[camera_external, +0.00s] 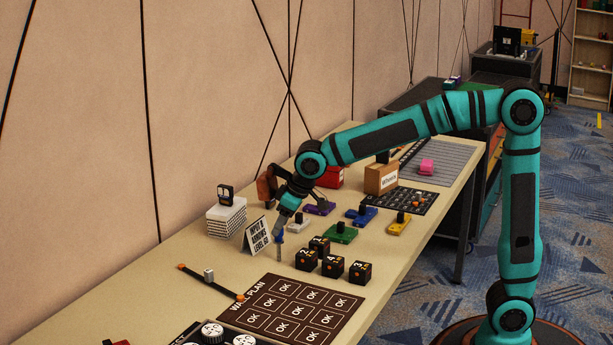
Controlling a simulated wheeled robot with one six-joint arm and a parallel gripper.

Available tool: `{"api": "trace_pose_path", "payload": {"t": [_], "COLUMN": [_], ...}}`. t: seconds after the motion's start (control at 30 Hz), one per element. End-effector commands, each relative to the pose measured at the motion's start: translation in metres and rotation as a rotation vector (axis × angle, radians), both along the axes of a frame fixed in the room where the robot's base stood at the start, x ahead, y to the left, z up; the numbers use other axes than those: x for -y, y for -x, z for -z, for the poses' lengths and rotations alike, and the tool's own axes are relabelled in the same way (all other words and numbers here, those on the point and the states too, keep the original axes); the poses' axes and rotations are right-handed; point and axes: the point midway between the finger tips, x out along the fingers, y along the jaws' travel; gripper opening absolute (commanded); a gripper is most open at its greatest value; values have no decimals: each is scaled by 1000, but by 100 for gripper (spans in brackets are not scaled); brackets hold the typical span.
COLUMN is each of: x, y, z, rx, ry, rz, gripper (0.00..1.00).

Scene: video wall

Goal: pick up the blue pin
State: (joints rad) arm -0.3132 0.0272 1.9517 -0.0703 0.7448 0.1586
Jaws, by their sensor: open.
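A small blue pin (279,238) stands upright on the table near the wall side, with a thin grey lower part. My gripper (283,223) points down right above the pin's top and overlaps it in this view. It is open. I cannot tell whether the pin's top is between the fingers or just below them. The fingertips are small and partly hidden.
A white sign (257,236) stands close left of the pin. Black numbered cubes (332,266) sit close right. Colored blocks with black knobs, including a green one (341,233), lie behind. A brown OK board (292,307) lies in front. Bare table (205,258) is at left.

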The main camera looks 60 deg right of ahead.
Motion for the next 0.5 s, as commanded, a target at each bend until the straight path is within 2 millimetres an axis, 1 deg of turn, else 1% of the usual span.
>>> {"api": "trace_pose_path", "payload": {"t": [0.3,0.4,0.5], "x": [0,0,0], "y": [-17,-20,-20], "z": [37,42,43], "rx": [-2,-2,-1], "ry": [1,0,0], "rz": [-1,0,0], "gripper": [51,51,51]}}
